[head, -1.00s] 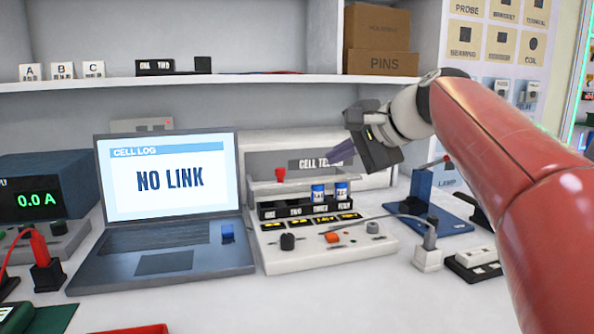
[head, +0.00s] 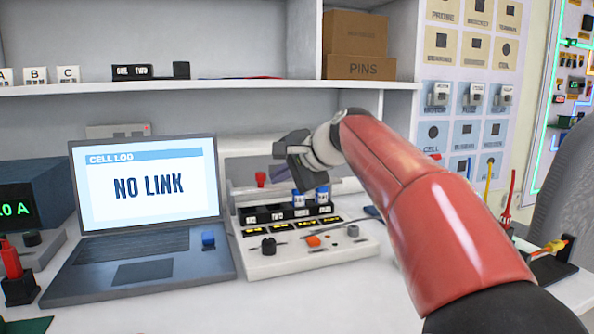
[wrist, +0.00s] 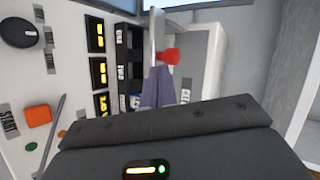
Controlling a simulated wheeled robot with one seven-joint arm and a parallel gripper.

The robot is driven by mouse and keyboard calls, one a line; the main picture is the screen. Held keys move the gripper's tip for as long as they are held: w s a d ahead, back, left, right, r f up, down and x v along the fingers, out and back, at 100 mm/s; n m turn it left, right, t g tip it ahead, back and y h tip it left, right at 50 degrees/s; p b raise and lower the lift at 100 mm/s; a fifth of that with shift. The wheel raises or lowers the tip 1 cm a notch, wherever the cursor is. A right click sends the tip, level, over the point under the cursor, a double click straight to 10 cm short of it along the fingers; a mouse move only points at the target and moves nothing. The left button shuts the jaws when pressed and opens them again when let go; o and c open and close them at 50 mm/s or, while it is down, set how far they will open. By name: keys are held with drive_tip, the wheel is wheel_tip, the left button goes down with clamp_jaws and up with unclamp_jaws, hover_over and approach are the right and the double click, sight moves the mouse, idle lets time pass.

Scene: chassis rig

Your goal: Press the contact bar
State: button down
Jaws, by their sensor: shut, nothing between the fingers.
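The cell tester (head: 310,258) is a white box with a black row of slots. Two blue-and-white cells (head: 298,199) stand in its right-hand slots. In the wrist view, a pale metal bar (wrist: 157,32) with a red knob (wrist: 168,56) runs beside the slots and looks like the contact bar. My gripper (wrist: 158,80) is shut and empty, its purple fingers together. The fingertips overlap the bar beside the knob in that view; I cannot tell if they touch. In the head view my gripper is above the back of the tester and hides part of the bar.
A laptop (head: 150,205) reading NO LINK stands left of the tester. The tester front has a black knob (head: 268,246), an orange button (head: 313,241) and lit yellow displays. A shelf (head: 200,86) with boxes runs above. My arm covers the bench to the right.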

drive_tip(key=shift+w+a, duration=0.75)
drive_tip(key=shift+w, duration=0.05)
drive_tip(key=shift+w+r+p, duration=0.1)
drive_tip(key=shift+w+p, duration=0.1)
drive_tip(key=shift+p, duration=0.15)
drive_tip(key=w+a+p, duration=0.1)
drive_tip(key=w+p, duration=0.3)
drive_tip(key=w, duration=0.2)
drive_tip(key=shift+a, duration=0.4)
